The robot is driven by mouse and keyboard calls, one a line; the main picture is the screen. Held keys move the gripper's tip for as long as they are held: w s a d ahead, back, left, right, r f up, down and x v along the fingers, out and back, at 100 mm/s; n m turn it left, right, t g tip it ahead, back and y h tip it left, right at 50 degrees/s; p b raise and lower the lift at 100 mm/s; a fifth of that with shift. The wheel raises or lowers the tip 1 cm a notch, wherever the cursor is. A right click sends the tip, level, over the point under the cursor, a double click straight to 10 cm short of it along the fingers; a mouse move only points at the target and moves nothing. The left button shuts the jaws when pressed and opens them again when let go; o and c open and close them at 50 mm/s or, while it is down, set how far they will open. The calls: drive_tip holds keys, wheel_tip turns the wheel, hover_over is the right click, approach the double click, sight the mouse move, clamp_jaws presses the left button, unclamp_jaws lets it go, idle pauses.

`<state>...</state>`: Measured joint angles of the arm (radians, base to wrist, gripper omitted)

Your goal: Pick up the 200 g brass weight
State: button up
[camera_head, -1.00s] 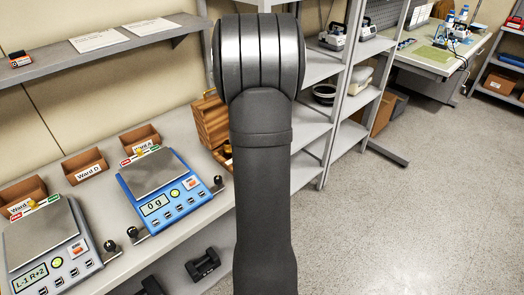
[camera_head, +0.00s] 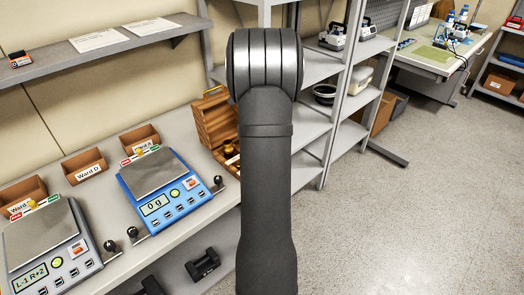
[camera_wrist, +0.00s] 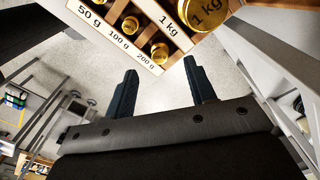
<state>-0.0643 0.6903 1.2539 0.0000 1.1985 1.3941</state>
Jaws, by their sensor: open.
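In the wrist view, a wooden weight box (camera_wrist: 178,40) holds brass weights in labelled slots. The 200 g brass weight (camera_wrist: 159,52) sits in its slot beside the "200 g" label, at the lower corner of the box. My gripper (camera_wrist: 160,66) is open and empty, with its two dark fingers apart and the 200 g weight showing beyond the gap between their tips. In the head view, the open wooden box (camera_head: 207,122) stands on the bench, partly hidden behind my arm. The 200 g weight cannot be told apart there, and my gripper is hidden.
The 100 g weight (camera_wrist: 130,25) and the large 1 kg weight (camera_wrist: 207,12) are neighbours in the box. A blue scale (camera_head: 165,190) reading 0 g and a grey scale (camera_head: 50,245) stand left of it. A metal shelf rack (camera_head: 325,120) rises close to the right.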

drive_tip(key=shift+d+f, duration=0.2)
drive_tip(key=shift+f, duration=2.55)
clamp_jaws()
